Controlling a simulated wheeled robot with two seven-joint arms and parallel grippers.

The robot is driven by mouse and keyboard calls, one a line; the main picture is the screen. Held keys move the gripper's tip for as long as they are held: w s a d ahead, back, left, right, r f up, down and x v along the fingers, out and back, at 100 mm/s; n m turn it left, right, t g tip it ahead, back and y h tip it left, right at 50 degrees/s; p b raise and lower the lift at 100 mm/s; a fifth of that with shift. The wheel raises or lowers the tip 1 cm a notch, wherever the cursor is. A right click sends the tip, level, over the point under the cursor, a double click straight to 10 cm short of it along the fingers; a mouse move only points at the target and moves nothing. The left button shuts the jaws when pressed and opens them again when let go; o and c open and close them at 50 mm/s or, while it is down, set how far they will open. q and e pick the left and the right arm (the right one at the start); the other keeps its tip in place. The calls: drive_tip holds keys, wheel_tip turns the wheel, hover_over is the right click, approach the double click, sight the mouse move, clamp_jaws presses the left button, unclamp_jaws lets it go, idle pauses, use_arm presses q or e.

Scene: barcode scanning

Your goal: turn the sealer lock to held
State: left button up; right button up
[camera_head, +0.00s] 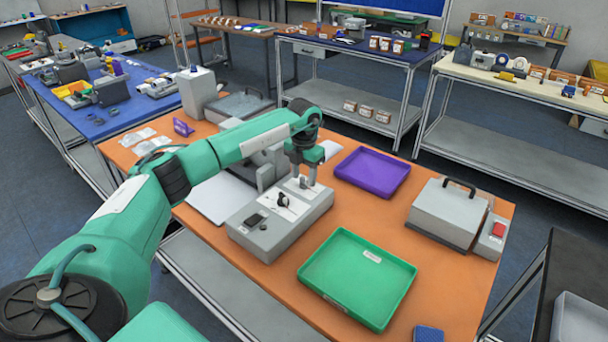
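A grey control box (268,236) stands on the orange table, with a black rocker switch (255,220) at its left end. A black knob (283,199) sits on a white plate in the middle of its top. My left gripper (304,182) points down over a second white plate at the box's far right end. A small dark part there is mostly hidden by the fingers. I cannot tell whether the fingers touch or grip it. No readable lock marking shows. My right gripper is out of view.
A green tray (326,291) lies in front of the box, and a purple tray (372,173) behind it. A grey lidded machine (446,214) with a black handle and red button stands at right. Bare orange tabletop separates them.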

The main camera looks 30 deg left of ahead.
sight(304, 178)
use_arm(q)
wheel_tip(304, 178, up, 14)
drive_tip(key=b, duration=0.3)
idle(0.3)
drive_tip(key=shift+f, duration=0.1)
